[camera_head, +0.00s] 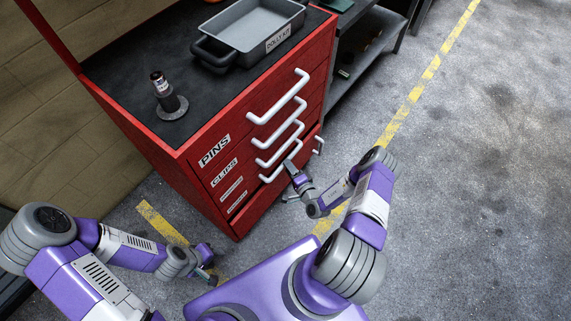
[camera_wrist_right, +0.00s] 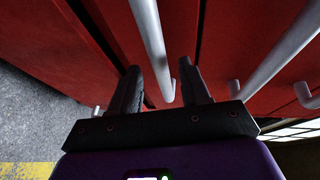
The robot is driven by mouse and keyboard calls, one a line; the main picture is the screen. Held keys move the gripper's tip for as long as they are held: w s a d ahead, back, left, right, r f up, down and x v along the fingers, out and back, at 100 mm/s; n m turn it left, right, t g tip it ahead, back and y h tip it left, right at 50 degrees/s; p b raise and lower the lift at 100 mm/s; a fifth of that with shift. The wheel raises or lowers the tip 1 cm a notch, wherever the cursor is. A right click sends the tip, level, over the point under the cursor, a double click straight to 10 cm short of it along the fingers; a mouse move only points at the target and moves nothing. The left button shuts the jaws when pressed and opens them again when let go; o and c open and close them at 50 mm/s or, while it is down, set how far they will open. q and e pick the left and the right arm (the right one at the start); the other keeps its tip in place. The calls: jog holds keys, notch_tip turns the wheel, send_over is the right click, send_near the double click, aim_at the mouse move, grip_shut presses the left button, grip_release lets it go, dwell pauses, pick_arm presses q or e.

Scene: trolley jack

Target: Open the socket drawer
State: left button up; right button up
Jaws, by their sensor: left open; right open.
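The upper labels read PINS (camera_head: 214,151) and CLIPS (camera_head: 225,172); the lower labels are too small to read, so I cannot tell which one is the socket drawer. My right gripper (camera_head: 290,178) is open at the lower handles, close to the drawer fronts. In the right wrist view, a white handle (camera_wrist_right: 151,45) runs between its two open fingers (camera_wrist_right: 160,85), with no grip on it. My left gripper (camera_head: 209,276) is open and empty, low in front of the cabinet.
A grey tray (camera_head: 245,35) labelled DOLLY KIT and a dark stand holding a small cylinder (camera_head: 160,84) are on the cabinet top. The floor to the right is clear, with a yellow line (camera_head: 425,75).

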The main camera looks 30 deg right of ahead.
jog(key=shift+w+f+b, duration=0.2)
jog(key=shift+w+b, duration=0.1)
jog(key=shift+w, duration=0.65)
jog(key=shift+w+f+b, duration=0.15)
jog(key=shift+w+b, duration=0.15)
jog(key=shift+w, duration=0.6)
grip_shut()
